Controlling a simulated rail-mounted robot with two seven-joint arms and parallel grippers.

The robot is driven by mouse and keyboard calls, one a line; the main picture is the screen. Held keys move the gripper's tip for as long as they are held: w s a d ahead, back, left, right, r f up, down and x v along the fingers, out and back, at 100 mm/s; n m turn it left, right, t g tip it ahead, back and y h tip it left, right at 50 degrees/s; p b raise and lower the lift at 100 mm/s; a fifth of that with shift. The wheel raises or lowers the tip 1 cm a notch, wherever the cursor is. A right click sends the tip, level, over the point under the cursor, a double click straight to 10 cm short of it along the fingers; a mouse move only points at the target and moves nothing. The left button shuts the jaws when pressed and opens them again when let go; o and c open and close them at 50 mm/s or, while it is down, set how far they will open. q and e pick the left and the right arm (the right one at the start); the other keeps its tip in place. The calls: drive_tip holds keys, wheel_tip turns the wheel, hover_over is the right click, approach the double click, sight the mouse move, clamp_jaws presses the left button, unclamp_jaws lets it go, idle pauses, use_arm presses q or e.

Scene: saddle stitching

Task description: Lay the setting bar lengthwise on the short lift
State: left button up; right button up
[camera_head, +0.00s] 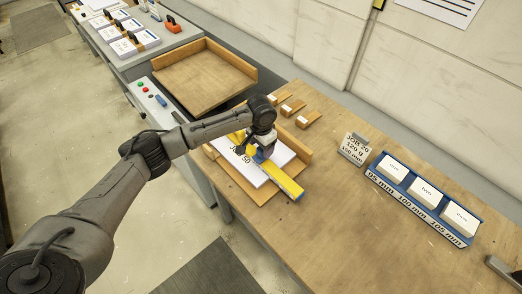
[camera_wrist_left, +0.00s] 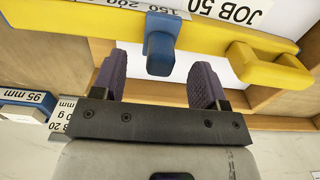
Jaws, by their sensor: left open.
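The setting bar (camera_head: 281,177) is yellow with a blue end. It lies across a white paper stack (camera_head: 222,148) marked JOB 50, which sits in a wooden tray, and its blue end reaches past the stack. In the left wrist view the bar (camera_wrist_left: 85,15) crosses the top, with a scale, a blue block (camera_wrist_left: 160,45) and a yellow handle-like part. My left gripper (camera_head: 257,153) is open above the bar. In the wrist view its purple fingers (camera_wrist_left: 158,78) stand apart, one to each side of the blue block. My right gripper is not in view.
A wooden tray (camera_head: 306,150) with raised walls holds the stack. Small wooden pieces (camera_head: 293,107) lie behind it. A JOB 20 card (camera_head: 355,148) and a blue rack (camera_head: 420,205) of white blocks stand to the right. The front right table is mostly clear.

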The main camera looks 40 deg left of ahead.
use_arm(q)
wheel_tip(320, 180, up, 8)
drive_tip(key=shift+r, duration=0.1)
drive_tip(key=s+d+f+m, duration=0.1)
drive_tip(key=s+d+f, duration=0.4)
drive_tip(key=s+d+f+m+t+h, duration=0.1)
drive_tip(key=s+d+f, duration=0.3)
drive_tip(key=s+d, duration=0.1)
drive_tip(key=s+d+f+m, duration=0.1)
drive_tip(key=s+d+f, duration=0.4)
drive_tip(key=d, duration=0.1)
drive_tip(key=shift+f+m+t+h, duration=0.3)
drive_tip(key=shift+f+h, duration=0.05)
drive_tip(key=shift+h, duration=0.05)
drive_tip(key=s+a+n+t+y, duration=0.1)
drive_tip(key=s+a+n+t, duration=0.1)
drive_tip(key=s, duration=1.8)
drive_tip(key=shift+a+n+y, duration=0.25)
drive_tip(key=shift+n+y, duration=0.05)
drive_tip(key=shift+n, duration=0.2)
drive_tip(key=shift+r, duration=0.15)
wheel_tip(320, 180, up, 20)
drive_tip(key=p, duration=2)
